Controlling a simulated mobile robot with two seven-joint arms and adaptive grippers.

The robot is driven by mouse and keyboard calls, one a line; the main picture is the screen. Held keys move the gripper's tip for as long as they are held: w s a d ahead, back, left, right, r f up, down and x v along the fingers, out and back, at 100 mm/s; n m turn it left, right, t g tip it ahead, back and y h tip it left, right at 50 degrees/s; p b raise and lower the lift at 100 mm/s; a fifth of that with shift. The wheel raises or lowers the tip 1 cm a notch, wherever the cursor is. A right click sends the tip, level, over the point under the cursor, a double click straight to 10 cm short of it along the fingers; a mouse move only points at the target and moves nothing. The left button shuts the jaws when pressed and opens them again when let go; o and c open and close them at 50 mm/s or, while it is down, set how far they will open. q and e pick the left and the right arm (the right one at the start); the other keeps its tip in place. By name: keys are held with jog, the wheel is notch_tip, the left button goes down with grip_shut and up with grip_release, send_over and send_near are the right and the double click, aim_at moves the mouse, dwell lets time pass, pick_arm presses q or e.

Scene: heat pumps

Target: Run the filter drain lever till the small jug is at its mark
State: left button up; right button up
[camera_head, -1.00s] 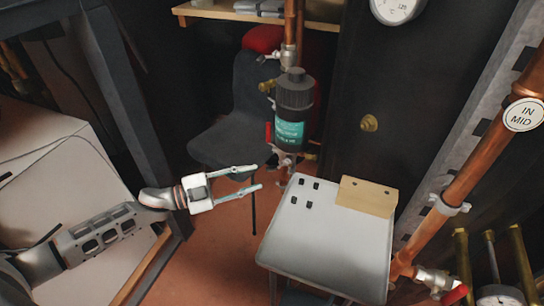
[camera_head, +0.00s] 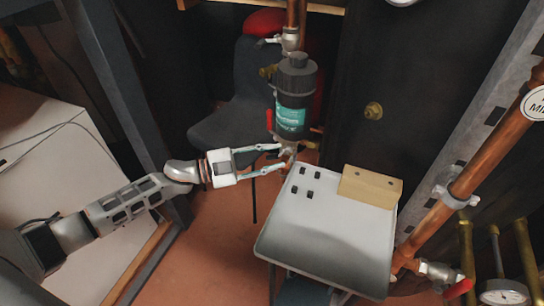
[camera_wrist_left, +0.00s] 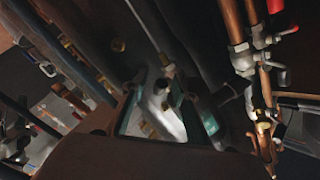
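The filter (camera_head: 294,100) is a dark canister with a black cap and a teal label, mounted upright on a copper pipe. A small metal drain fitting (camera_head: 289,153) sits below it; its lever is too small to make out. My left gripper (camera_head: 281,157) reaches in from the left with its two thin fingers spread. The fingertips are at the drain fitting in the picture; I cannot tell whether they touch it. In the left wrist view the gripper (camera_wrist_left: 168,112) is dark and hard to read. I cannot make out the small jug. My right gripper is not in view.
A pale table (camera_head: 325,235) with several small black pieces and a wooden block (camera_head: 370,187) stands just below and right of the gripper. A dark chair (camera_head: 235,125) is behind. A copper pipe (camera_head: 480,165) with a red-handled valve (camera_head: 457,289) runs along the right.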

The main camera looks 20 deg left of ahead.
pick_arm(q)
grip_shut()
jog(key=shift+w+a+r+p, duration=0.1)
jog(key=shift+r+p, duration=0.5)
jog(key=shift+p, duration=0.05)
jog(key=shift+r+m+y+p, duration=0.5)
jog(key=shift+r+p, duration=0.05)
jog(key=shift+p, duration=0.65)
jog(key=shift+a+r+g+y+p, duration=0.1)
jog(key=shift+g+y+p, duration=0.25)
jog(key=shift+p, duration=0.7)
jog(key=shift+m+g+y+p, duration=0.25)
jog(key=shift+m+p, duration=0.15)
jog(key=shift+p, duration=0.35)
jog(key=shift+a+f, duration=0.1)
jog(key=shift+f, duration=0.45)
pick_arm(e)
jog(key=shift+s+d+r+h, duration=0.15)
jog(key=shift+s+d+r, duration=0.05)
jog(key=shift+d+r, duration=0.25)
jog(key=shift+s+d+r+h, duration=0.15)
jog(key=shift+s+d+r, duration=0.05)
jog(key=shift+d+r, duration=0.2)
pick_arm(q)
grip_release()
